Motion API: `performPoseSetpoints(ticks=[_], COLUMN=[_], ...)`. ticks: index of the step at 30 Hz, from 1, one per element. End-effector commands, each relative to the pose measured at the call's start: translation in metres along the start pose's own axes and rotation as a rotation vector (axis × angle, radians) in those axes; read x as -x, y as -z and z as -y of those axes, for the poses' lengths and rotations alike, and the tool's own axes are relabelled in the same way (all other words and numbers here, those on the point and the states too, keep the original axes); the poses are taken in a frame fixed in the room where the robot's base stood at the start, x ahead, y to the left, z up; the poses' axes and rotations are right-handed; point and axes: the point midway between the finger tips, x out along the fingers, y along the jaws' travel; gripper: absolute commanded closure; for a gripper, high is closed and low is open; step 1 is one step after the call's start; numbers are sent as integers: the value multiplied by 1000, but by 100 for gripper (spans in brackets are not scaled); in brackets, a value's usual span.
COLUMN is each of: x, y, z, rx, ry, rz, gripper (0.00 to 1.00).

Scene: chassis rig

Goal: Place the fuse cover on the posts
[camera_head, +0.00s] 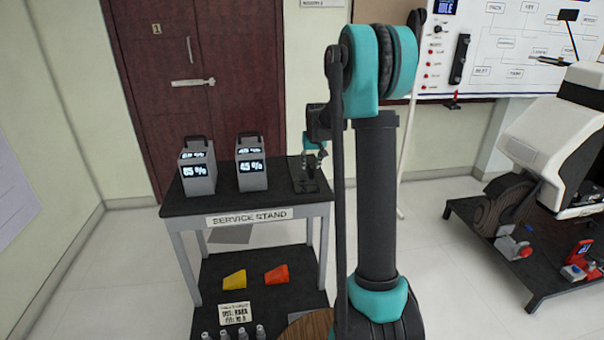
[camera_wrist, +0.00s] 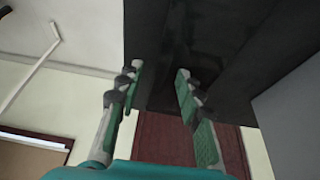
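A small dark piece (camera_head: 305,178) lies at the right end of the service stand's top; it may be the fuse cover, but its shape is hard to make out. My gripper (camera_head: 315,158) is just above it, pointing down, partly hidden by my arm. In the wrist view my gripper (camera_wrist: 160,80) has its two green-padded fingers apart, with a wide gap. A dark, slightly glossy surface shows beyond and between the fingertips; I see no clear contact. I cannot make out the posts in either view.
The service stand (camera_head: 250,217) also carries two grey battery boxes (camera_head: 198,172) (camera_head: 251,168) left of my gripper. Its lower shelf holds a yellow piece (camera_head: 235,279) and an orange piece (camera_head: 277,274). The chassis rig (camera_head: 535,262) stands at the right, with red-handled parts (camera_head: 513,246).

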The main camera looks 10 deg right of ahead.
Motion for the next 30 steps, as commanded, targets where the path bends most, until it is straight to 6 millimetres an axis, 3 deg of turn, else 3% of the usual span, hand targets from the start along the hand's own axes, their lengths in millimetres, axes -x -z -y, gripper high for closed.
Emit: performPoseSetpoints(ticks=[9, 18, 30], x=[-6, -6, -5], y=[0, 0, 0], z=[0, 0, 0], rx=[0, 0, 0], ry=[0, 0, 0], rz=[0, 0, 0], gripper=[64, 100, 100])
